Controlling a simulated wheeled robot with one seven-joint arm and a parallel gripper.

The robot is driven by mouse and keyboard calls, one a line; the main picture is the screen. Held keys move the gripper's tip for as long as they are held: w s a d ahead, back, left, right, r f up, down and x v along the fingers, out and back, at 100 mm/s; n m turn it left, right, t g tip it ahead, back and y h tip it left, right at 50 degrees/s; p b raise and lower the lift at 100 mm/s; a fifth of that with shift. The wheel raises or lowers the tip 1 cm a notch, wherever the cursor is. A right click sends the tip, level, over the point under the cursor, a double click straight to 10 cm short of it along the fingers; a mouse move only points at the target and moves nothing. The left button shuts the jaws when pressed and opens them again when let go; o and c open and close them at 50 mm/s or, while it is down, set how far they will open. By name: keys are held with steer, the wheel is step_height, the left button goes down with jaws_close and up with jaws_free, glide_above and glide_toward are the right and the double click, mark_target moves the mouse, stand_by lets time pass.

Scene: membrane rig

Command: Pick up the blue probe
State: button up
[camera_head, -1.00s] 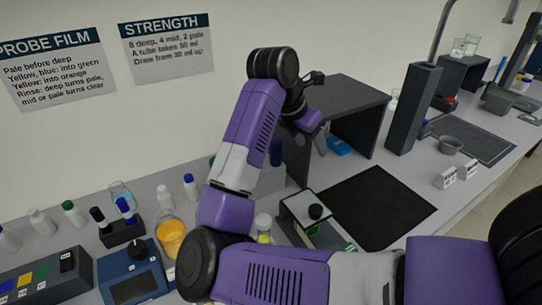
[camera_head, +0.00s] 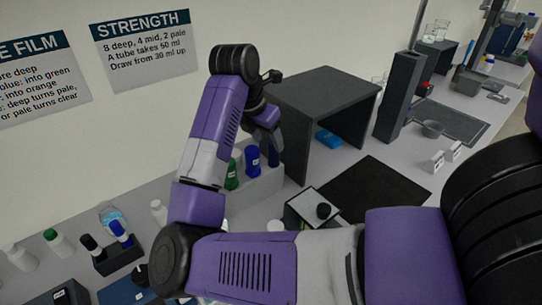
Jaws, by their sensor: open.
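A blue-topped piece (camera_head: 119,229) stands upright beside a black-topped one in a small black holder (camera_head: 112,258) at the lower left. Other blue-topped pieces, one of them (camera_head: 252,158), stand with a green one in a pale rack (camera_head: 262,184) left of the dark shelf. I cannot tell for sure which is the blue probe. My gripper (camera_head: 268,134) is open, just above the right end of the pale rack, apart from the black holder. Its fingertips are small and partly hidden by my wrist.
A dark shelf (camera_head: 325,86) stands right of my gripper, with a blue item (camera_head: 327,138) under it. A black mat (camera_head: 368,190) lies in front. White bottles (camera_head: 20,256) stand at far left. My forearm hides much of the front bench.

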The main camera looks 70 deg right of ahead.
mark_target(274, 165)
steer(key=x, duration=0.1)
steer(key=p+x, duration=0.1)
steer(key=x, duration=0.2)
steer(key=shift+s+d+f+p, duration=0.1)
steer(key=shift+s+f+p, duration=0.1)
steer(key=shift+s+p, duration=0.2)
steer(key=shift+d+f, duration=0.1)
steer(key=shift+f, duration=0.2)
steer(key=shift+c, duration=0.3)
steer(key=c, duration=1.2)
steer(key=shift+o, duration=0.2)
steer(key=shift+r, duration=0.1)
